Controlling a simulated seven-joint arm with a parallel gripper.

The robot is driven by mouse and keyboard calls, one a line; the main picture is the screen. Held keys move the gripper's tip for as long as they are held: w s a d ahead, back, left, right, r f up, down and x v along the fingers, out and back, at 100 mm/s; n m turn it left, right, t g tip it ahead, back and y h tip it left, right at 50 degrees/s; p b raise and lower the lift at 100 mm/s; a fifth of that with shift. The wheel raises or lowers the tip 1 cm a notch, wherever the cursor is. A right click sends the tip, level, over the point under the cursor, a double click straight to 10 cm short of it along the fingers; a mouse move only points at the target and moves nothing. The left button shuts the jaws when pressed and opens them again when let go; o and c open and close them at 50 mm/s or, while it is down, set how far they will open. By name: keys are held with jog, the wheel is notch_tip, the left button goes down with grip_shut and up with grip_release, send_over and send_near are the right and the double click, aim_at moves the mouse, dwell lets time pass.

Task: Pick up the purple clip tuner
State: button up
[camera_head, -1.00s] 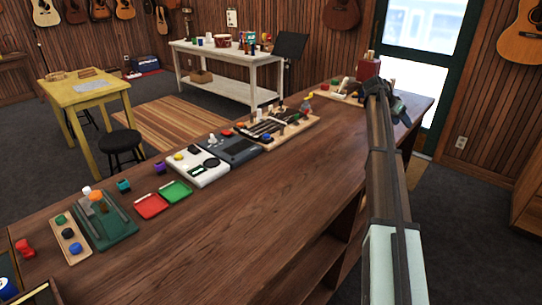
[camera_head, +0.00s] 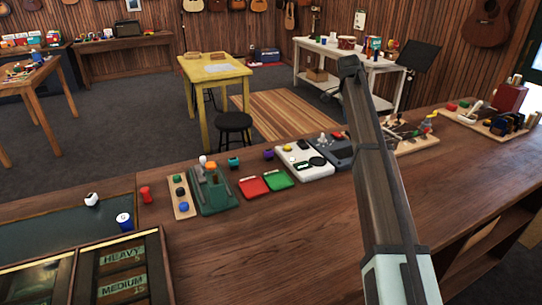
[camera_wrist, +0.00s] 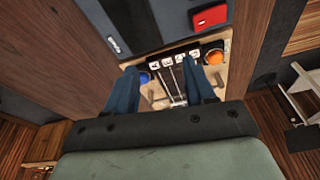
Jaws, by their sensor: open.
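The purple clip tuner (camera_head: 268,154) is a small purple piece near the counter's back edge in the head view. It sits just behind the red tray (camera_head: 253,187) and green tray (camera_head: 278,180), left of a white device. My gripper (camera_wrist: 162,76) shows in the wrist view with its two dark blue fingers spread apart and nothing between them. Its fingers are over a wooden board (camera_wrist: 222,80) with metal rods, a blue disc and an orange disc. I cannot make out the tuner in the wrist view. My gripper's fingers are not visible in the head view.
A teal clip-like piece (camera_head: 233,162) is left of the tuner. The white device (camera_head: 304,160) and a dark grey device (camera_head: 336,150) are to its right. A green stand (camera_head: 212,192) is further left. The counter's front (camera_head: 270,240) is clear.

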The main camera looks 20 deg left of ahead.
jog(key=s+a+r+n+y, duration=0.1)
jog(key=s+a, duration=0.3)
jog(key=a, duration=0.4)
jog(key=s+a+r, duration=0.1)
jog(key=s+a, duration=0.2)
jog(key=a, duration=0.5)
jog(key=r+g+y, duration=0.1)
jog(key=g, duration=0.1)
send_over(269, 150)
jog(key=shift+n, duration=0.4)
jog(key=f, duration=0.7)
jog(key=shift+d+f, duration=0.1)
jog(key=shift+d, duration=0.15)
jog(key=shift+a+f, duration=0.15)
jog(key=shift+f, duration=1.45)
jog(key=shift+a+f, duration=0.1)
jog(key=shift+f, duration=1.45)
grip_shut()
